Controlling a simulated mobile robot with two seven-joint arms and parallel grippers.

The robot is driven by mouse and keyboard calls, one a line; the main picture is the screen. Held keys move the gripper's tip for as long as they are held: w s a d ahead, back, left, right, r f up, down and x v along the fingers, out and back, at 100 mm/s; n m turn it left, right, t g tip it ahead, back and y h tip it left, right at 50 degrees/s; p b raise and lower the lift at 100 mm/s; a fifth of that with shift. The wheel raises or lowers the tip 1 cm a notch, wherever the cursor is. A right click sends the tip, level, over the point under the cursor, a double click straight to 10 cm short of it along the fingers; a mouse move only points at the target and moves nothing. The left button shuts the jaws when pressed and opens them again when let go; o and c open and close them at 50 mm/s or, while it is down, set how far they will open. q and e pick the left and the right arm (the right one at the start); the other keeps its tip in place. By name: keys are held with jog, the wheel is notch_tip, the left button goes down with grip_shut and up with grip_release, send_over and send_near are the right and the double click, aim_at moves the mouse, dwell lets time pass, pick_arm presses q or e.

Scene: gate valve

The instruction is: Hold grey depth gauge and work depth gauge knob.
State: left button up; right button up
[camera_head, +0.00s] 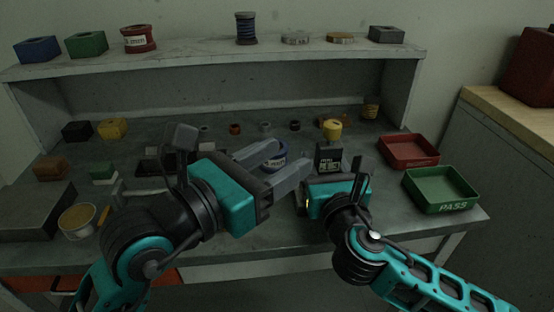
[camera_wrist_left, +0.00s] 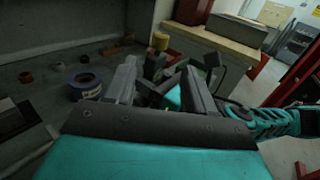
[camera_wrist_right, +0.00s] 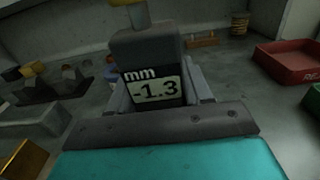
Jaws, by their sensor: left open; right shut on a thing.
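The grey depth gauge (camera_head: 328,157) stands upright at mid-table, with a yellow knob (camera_head: 332,129) on top. In the right wrist view its display (camera_wrist_right: 156,88) reads mm -1.3, and the knob (camera_wrist_right: 138,15) is cut by the top edge. My right gripper (camera_head: 328,177) is shut on the gauge body from the front. My left gripper (camera_head: 292,154) is open and empty, left of the gauge and apart from it, its fingers pointing towards it. In the left wrist view the knob (camera_wrist_left: 160,40) shows beyond and between the fingers; my right arm partly hides the gauge (camera_wrist_left: 153,65).
A blue roll (camera_head: 281,165) sits just behind my left fingers. A red tray (camera_head: 408,150) and a green PASS tray (camera_head: 441,190) lie to the right. Small rings and blocks are scattered behind, under a shelf (camera_head: 210,58). A tan tub (camera_head: 77,220) stands at left.

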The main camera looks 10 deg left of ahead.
pick_arm(q)
jog(key=shift+d, duration=0.1)
jog(key=s+d+m+g+h, duration=0.3)
jog(key=s+d+g+h, duration=0.4)
jog(key=s+d+g, duration=0.45)
jog(key=n+t, duration=0.2)
jog(key=n, duration=3)
send_near(334, 122)
jog(key=x, duration=1)
jog(key=shift+f, duration=0.4)
